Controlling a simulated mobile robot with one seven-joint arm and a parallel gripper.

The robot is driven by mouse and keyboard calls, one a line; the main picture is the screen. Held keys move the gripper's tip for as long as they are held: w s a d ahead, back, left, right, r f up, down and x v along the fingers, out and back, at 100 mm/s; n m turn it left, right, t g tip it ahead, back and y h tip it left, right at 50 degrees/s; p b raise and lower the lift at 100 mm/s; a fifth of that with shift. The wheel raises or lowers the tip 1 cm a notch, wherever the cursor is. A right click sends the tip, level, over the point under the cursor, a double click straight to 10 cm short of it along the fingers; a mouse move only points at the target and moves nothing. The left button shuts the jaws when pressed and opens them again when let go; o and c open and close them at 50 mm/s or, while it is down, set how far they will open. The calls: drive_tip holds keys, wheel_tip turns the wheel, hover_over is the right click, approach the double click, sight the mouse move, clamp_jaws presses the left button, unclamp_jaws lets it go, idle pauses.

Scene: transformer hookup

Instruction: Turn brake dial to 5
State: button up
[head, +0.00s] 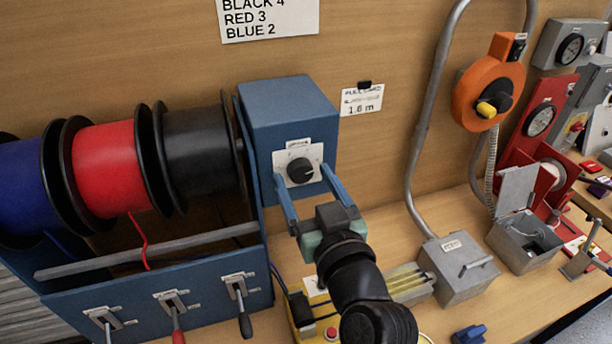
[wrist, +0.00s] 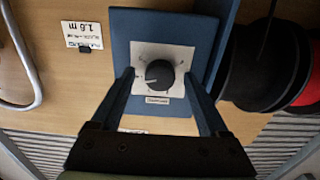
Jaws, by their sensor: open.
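The brake dial (head: 300,171) is a black round knob on a white plate, on the front face of a blue box (head: 289,115). In the wrist view the dial (wrist: 159,74) sits upside down between my two fingers, with a light pointer line toward the picture's left. The scale marks are too small to read. My gripper (head: 306,190) is open, with one blue finger on each side of the dial plate. The dial lies between the fingertips with gaps on both sides, and neither finger touches the knob. Whether the tips reach the plate I cannot tell.
Blue, red and black spools (head: 195,150) stand left of the box, above a blue frame with several levers (head: 238,290). A grey box (head: 458,270) with conduit and an orange reel (head: 488,85) stand to the right. A length card (head: 361,100) hangs on the wooden wall.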

clamp_jaws()
idle(0.4)
drive_tip(key=shift+m, duration=0.4)
drive_tip(key=m+p, duration=0.1)
drive_tip(key=m, duration=0.2)
drive_tip(key=shift+m, duration=0.4)
drive_tip(key=m+p, duration=0.2)
drive_tip(key=m, duration=0.3)
drive_tip(key=shift+a, duration=0.1)
drive_tip(key=shift+m, duration=0.3)
unclamp_jaws()
